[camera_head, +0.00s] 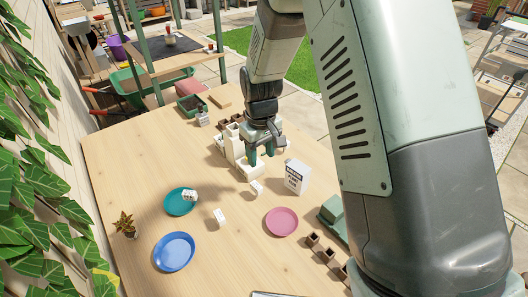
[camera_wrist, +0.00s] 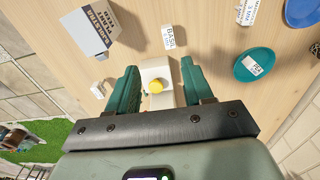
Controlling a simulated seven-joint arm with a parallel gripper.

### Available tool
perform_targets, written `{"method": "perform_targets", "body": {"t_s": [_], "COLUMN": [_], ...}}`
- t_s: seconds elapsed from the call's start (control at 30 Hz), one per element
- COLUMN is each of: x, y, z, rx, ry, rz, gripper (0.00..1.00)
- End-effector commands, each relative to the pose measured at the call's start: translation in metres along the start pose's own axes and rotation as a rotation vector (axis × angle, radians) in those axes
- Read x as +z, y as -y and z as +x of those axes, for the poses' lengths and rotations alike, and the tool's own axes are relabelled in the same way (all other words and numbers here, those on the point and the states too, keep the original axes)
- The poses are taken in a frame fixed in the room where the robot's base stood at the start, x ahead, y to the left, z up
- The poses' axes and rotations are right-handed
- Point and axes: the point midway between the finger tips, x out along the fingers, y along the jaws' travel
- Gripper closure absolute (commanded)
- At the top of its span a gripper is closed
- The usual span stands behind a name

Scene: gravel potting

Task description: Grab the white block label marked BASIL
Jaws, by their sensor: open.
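A white block label (camera_wrist: 168,37) marked BASIL lies on the wooden table in the wrist view, beyond my fingertips. It appears in the head view as a small white block (camera_head: 257,188) in front of my gripper. My gripper (camera_wrist: 158,66) is open, its two green fingers pointing toward the table. A pale white piece with a yellow round top (camera_wrist: 154,85) shows between the fingers; I cannot tell whether they touch it. In the head view my gripper (camera_head: 262,157) is over the white pieces, apart from the BASIL block.
A printed white box (camera_head: 297,176) stands right of the BASIL block. Other label blocks are one (camera_head: 219,215) on the table and one (camera_head: 190,196) on the teal plate (camera_head: 172,209). A blue plate (camera_head: 174,252) and pink plate (camera_head: 282,221) lie nearer. Bare table surrounds the BASIL block's front.

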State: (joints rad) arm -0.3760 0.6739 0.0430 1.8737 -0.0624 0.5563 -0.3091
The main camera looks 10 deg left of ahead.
Motion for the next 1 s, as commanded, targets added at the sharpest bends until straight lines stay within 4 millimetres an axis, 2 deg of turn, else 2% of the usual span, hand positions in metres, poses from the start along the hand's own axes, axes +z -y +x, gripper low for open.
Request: {"method": "perform_targets", "body": {"t_s": [0.03,0.1,0.5,0.73,1.0], "x": [-0.003,-0.006,-0.005,-0.005,-0.002], "y": [0.006,0.011,0.016,0.016,0.016], "z": [0.018,0.033,0.091,0.109,0.147], "rx": [-0.009,-0.015,-0.022,-0.021,-0.021], "ry": [0.016,0.026,0.037,0.035,0.035], "rz": [-0.021,-0.042,-0.059,-0.058,-0.058], "gripper": [0.49,0.49,0.49,0.49,0.49]}}
